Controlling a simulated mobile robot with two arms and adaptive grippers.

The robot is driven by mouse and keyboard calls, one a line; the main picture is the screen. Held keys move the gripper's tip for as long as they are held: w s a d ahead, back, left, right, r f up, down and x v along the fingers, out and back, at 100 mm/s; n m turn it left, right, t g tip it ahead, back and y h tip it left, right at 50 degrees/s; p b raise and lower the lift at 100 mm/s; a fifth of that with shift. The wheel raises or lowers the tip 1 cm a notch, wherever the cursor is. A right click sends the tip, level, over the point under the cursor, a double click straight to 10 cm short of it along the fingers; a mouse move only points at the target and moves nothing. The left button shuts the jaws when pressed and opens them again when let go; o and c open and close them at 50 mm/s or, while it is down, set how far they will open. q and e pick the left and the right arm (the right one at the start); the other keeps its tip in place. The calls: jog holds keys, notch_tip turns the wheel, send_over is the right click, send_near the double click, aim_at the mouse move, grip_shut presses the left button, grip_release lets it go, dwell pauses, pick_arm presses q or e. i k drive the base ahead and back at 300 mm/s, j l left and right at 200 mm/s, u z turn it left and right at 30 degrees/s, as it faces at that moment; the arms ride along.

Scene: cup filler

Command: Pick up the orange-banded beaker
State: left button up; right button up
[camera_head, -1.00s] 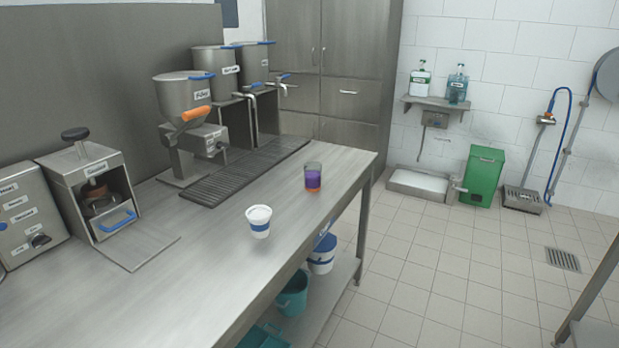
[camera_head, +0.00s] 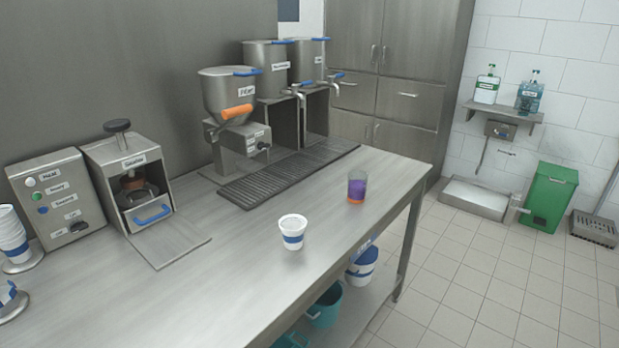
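A clear beaker (camera_head: 357,187) with purple contents and an orange band near its base stands upright on the steel counter (camera_head: 240,262), close to the counter's right edge. A white cup (camera_head: 292,232) with a blue band stands upright on the counter, nearer to me and to the left of the beaker. The two stand apart. Neither of my grippers is in view.
A filling machine (camera_head: 228,100) with hoppers and a black drip grate (camera_head: 285,174) stand behind the beaker. A sealing machine (camera_head: 130,180), a control box (camera_head: 57,198) and stacked cups (camera_head: 12,235) are at left. The floor (camera_head: 465,270) right of the counter is clear.

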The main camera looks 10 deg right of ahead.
aim_at(357, 180)
jog(key=i+l+u, duration=0.2)
jog(key=l, duration=0.35)
jog(key=i+l+u, duration=0.15)
jog(key=l, duration=0.45)
jog(key=i+l+u, duration=0.2)
jog(key=l, duration=0.4)
jog(key=l+u, duration=0.15)
jog(key=l, duration=0.45)
